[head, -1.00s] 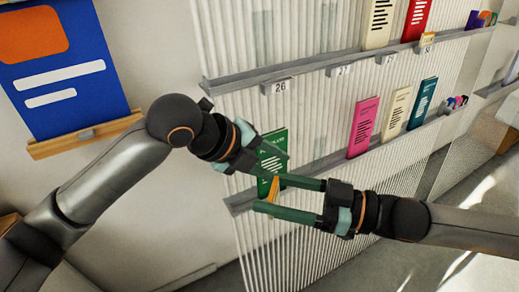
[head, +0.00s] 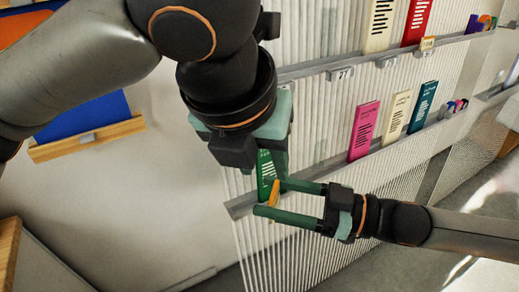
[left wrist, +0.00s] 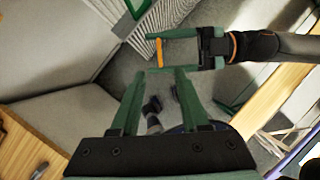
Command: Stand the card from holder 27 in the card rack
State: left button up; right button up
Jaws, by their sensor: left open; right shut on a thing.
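My right gripper (head: 269,198) is shut on a narrow orange-yellow thing (head: 273,194), seen nearly edge-on; I cannot tell if it is the card from holder 27. It also shows between the right fingers in the left wrist view (left wrist: 159,50). The holder label 27 (head: 340,74) is on the upper rail, with no card visible above it. My left gripper (left wrist: 158,75) is open and empty, with the right gripper beyond its tips. In the head view its wrist covers part of a green card (head: 266,172). I cannot make out which thing is the card rack.
Pink (head: 363,130), cream (head: 396,112) and teal (head: 422,105) cards stand on the lower rail. A cream card (head: 379,25) and a red card (head: 415,22) stand on the upper rail. A wooden ledge (head: 88,138) with a blue board is at left, partly behind my left arm.

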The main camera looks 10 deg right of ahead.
aim_at(274, 193)
pick_arm(q)
jog(key=x, duration=1)
jog(key=shift+w+d+f, duration=0.1)
jog(key=shift+f, duration=0.2)
grip_shut()
pick_arm(e)
jog(key=o, duration=1.5)
